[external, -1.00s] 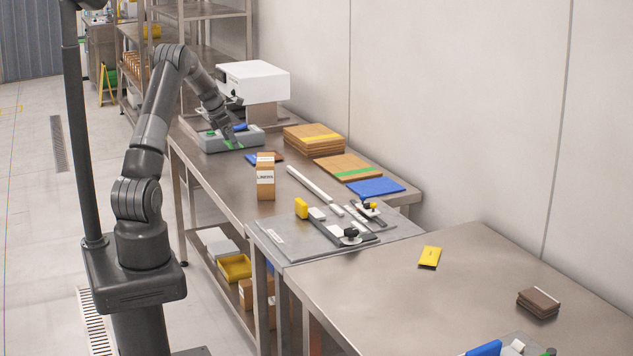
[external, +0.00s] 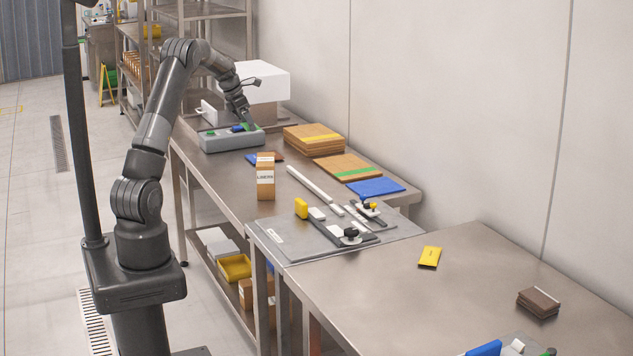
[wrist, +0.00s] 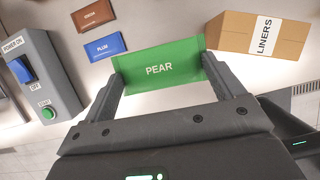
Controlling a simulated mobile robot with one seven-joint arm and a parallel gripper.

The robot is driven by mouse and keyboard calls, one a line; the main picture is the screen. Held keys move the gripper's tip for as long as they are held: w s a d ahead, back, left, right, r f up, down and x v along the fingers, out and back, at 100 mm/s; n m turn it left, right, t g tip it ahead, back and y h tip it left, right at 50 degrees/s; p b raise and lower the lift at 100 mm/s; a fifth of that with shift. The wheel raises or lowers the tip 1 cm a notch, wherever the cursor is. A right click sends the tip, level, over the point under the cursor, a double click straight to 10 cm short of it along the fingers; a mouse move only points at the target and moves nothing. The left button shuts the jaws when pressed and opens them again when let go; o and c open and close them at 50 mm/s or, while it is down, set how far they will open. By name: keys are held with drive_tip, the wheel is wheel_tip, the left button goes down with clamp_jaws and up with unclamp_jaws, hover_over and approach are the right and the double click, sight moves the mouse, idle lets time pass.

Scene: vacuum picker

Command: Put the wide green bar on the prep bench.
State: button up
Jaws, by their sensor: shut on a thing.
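The wide green bar (wrist: 160,62) is a flat green wrapper labelled PEAR. In the wrist view it lies between the two fingers of my gripper (wrist: 162,72), which are shut on its left and right ends. In the external view my gripper (external: 248,124) is at the far part of the long steel bench, by the grey control box, with a small bit of green at its tip. Most of the bar is hidden there. Which bench is the prep bench is not labelled; a long steel bench (external: 222,176) and a nearer steel bench (external: 375,285) show.
The control box (wrist: 48,75) has a blue switch and a green button. A blue PLUM bar (wrist: 104,47), a brown-red bar (wrist: 95,16) and a LINERS carton (wrist: 240,32) are nearby. A yellow bar (external: 429,257) and dark brown bars (external: 538,302) lie on the nearer bench, with bare room between.

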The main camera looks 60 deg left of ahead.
drive_tip(key=w+d+m+h, duration=0.1)
drive_tip(key=w+d+m, duration=0.1)
drive_tip(key=w+d, duration=0.8)
drive_tip(key=w+d+m, duration=0.1)
drive_tip(key=w+d, duration=0.2)
drive_tip(key=d, duration=1.4)
drive_tip(key=w+d+m+h, duration=0.1)
drive_tip(key=w+d+m, duration=0.1)
drive_tip(key=w+d, duration=0.8)
drive_tip(key=s+d+m+g, duration=0.1)
drive_tip(key=s+d, duration=0.3)
drive_tip(key=d, duration=1.1)
drive_tip(key=s+d+m, duration=0.2)
drive_tip(key=s+d, duration=0.2)
drive_tip(key=d, duration=1.2)
drive_tip(key=s+d+m+g, duration=0.1)
drive_tip(key=s+d, duration=0.3)
drive_tip(key=d, duration=1.1)
drive_tip(key=s+d+m+h, duration=0.2)
drive_tip(key=s+d+m, duration=0.2)
drive_tip(key=s+d, duration=2.05)
hover_over(408, 327)
drive_tip(key=a, duration=0.1)
drive_tip(key=shift+g, duration=0.3)
drive_tip(key=f, duration=1.1)
drive_tip(key=shift+s+a+f, duration=0.15)
drive_tip(key=shift+s+f, duration=0.15)
drive_tip(key=shift+s, duration=0.1)
drive_tip(key=shift+w+f, duration=0.2)
drive_tip(key=shift+f, duration=1.95)
